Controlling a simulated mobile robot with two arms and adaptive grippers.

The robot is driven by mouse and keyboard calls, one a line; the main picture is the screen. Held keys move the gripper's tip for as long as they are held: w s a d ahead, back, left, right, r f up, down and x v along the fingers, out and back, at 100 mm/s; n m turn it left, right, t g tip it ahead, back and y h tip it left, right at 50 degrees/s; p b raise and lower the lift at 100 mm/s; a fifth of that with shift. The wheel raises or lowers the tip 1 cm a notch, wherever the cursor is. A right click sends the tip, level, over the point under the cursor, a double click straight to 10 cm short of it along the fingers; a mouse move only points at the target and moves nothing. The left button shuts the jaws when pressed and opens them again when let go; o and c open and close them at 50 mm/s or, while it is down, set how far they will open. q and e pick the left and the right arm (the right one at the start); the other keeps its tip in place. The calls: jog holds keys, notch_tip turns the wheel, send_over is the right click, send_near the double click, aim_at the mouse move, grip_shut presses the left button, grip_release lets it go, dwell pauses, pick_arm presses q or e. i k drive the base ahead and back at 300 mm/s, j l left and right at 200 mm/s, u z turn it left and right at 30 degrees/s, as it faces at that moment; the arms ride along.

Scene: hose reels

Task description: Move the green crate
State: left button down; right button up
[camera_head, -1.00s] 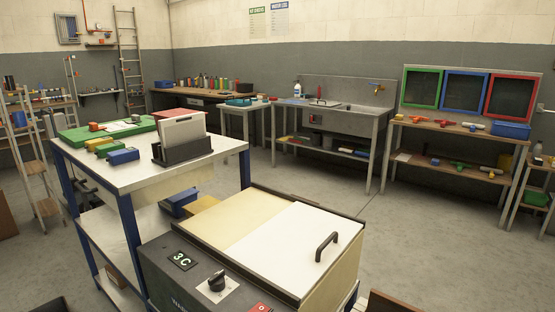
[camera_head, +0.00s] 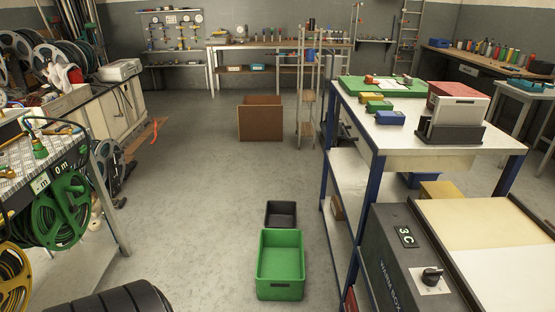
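The green crate (camera_head: 280,289) stands upright on the grey floor at the lower middle of the head view. Whether the two touch, I cannot tell. Neither of my grippers shows in the view.
A blue-legged workbench (camera_head: 362,150) and a grey cabinet marked 3C (camera_head: 400,275) stand to the right. A brown box (camera_head: 260,119) stands farther back. Floor between is clear.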

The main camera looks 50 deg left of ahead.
aim_at(280, 275)
jog(key=u, duration=1.5)
jog(key=i+j+z, duration=0.4)
jog(key=i+j, duration=0.4)
